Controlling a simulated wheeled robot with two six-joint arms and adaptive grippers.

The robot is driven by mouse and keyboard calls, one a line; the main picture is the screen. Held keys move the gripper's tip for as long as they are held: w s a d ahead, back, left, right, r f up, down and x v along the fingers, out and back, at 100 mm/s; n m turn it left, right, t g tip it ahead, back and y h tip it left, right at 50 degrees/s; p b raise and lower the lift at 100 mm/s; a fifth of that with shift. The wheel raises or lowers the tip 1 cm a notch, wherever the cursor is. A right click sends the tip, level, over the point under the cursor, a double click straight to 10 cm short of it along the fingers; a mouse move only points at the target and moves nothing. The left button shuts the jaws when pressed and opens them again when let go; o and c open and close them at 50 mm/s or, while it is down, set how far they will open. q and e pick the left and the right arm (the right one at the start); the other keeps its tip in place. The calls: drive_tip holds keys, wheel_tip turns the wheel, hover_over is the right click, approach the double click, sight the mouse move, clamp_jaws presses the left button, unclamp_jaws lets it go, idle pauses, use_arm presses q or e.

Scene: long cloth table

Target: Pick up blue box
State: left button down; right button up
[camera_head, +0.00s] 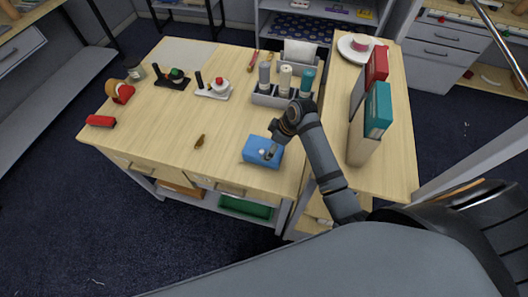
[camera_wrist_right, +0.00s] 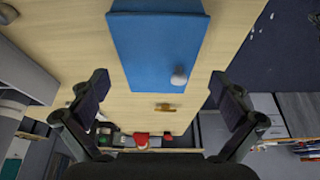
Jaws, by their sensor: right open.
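The blue box (camera_head: 263,151) lies on the wooden table near its front edge, with a small pale round knob on it. My right gripper (camera_head: 271,147) is over the box in the head view, its arm coming in from the lower right and covering part of the box's right side. In the right wrist view the blue box (camera_wrist_right: 150,45) is at the top centre. The open right fingers (camera_wrist_right: 161,98) are spread wide, one on each side, with nothing between them; I see no contact with the box. My left gripper is not in view.
A small brownish object (camera_head: 200,140) lies left of the box. A grey holder with several bottles (camera_head: 285,82) stands behind it. Upright binders (camera_head: 376,115) stand on the right-hand table beside my arm. The table's front left is mostly clear, apart from a red object (camera_head: 101,121).

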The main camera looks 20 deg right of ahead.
sight(265, 149)
drive_tip(key=shift+w+f, duration=0.2)
drive_tip(key=shift+f, duration=0.15)
drive_tip(key=shift+w+f, duration=0.15)
drive_tip(key=shift+p+x, duration=0.7)
drive_tip(key=shift+x, duration=0.15)
drive_tip(key=x, duration=0.2)
drive_tip(key=shift+a+f, duration=0.25)
drive_tip(key=shift+a, duration=0.05)
drive_tip(key=shift+f, duration=0.25)
drive_tip(key=shift+w+f, duration=0.1)
drive_tip(key=shift+f, duration=0.05)
drive_tip(key=c, duration=1)
wheel_tip(265, 149, up, 10)
drive_tip(key=shift+r+b, duration=0.1)
drive_tip(key=shift+b, duration=0.75)
drive_tip(key=shift+c, duration=0.2)
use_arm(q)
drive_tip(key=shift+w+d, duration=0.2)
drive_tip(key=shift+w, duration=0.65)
